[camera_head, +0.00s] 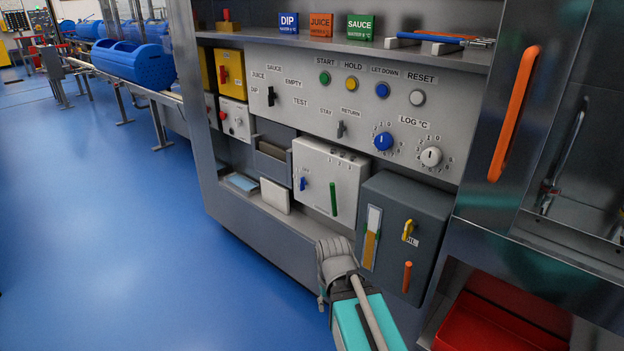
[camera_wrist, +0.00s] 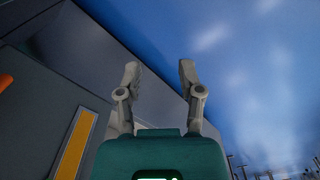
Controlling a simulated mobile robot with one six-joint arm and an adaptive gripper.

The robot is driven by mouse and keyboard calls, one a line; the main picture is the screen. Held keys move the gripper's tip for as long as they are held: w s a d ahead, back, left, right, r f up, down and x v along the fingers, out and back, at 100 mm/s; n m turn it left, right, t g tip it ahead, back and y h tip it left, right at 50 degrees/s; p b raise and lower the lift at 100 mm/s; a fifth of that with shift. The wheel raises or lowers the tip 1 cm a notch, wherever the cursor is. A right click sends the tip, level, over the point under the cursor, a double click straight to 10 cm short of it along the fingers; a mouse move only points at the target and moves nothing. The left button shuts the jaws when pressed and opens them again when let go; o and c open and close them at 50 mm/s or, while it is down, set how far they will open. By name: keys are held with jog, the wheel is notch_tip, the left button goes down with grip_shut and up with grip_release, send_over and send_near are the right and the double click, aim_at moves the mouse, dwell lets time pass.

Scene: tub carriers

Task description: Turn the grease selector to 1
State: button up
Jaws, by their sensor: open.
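No label reading grease is legible, so I cannot tell for sure which control is the grease selector. The dark grey box (camera_head: 388,205) carries a yellow lever (camera_head: 408,231) beside a small, partly hidden label, an orange handle (camera_head: 407,277) and an amber sight strip (camera_head: 371,238). Left of it, a white box (camera_head: 318,172) has a blue lever (camera_head: 302,184), a green handle (camera_head: 333,199) and small marks along its top. My gripper (camera_head: 335,258) is in front of and below these boxes, touching neither. In the wrist view my gripper (camera_wrist: 159,75) has its fingers apart and empty.
Above is a grey panel (camera_head: 285,75) with buttons, small levers, a blue dial (camera_head: 383,141) and a white dial (camera_head: 431,156). An orange door handle (camera_head: 514,112) is at the right. A red bin (camera_head: 480,318) is lower right. The blue floor at left is clear.

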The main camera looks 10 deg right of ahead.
jog(key=shift+w, duration=0.25)
jog(key=w, duration=0.1)
jog(key=m+t+h+b, duration=0.8)
jog(key=m+t+h, duration=0.3)
jog(key=h, duration=0.3)
send_near(301, 182)
jog(key=w+a+v, duration=0.1)
jog(key=v, duration=0.3)
jog(key=shift+s+d+f, duration=0.1)
jog(key=shift+d+f, duration=0.1)
jog(key=shift+d, duration=0.2)
jog(key=shift+d, duration=0.1)
jog(key=x, duration=1.3)
jog(key=shift+d+r, duration=0.1)
jog(key=shift+d, duration=0.3)
